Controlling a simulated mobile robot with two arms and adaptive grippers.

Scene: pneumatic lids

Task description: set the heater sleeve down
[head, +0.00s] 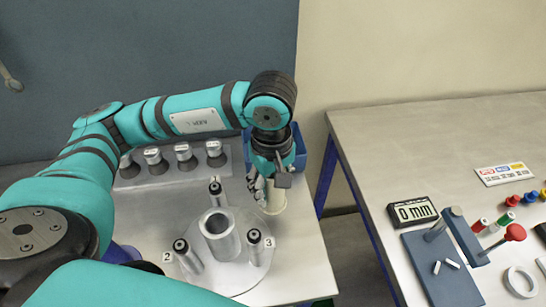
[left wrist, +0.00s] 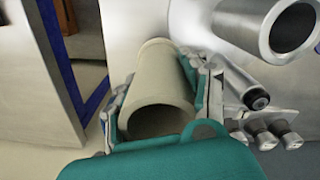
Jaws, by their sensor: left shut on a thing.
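The heater sleeve is a hollow cream cylinder (head: 274,200), partly hidden behind my gripper in the head view. My left gripper (head: 266,187) is shut around it near the right edge of the left table. In the left wrist view the sleeve (left wrist: 163,72) sits between the two fingers, with its open end toward the camera. I cannot tell whether the sleeve's far end touches the table. My right gripper is not in view.
Left of the sleeve, a round plate (head: 226,278) carries a metal cylinder (head: 219,238) and black-topped posts marked 2 and 3. A rack (head: 182,175) of capped pieces and a blue bin (head: 300,150) stand behind. A gap separates the right table (head: 420,135).

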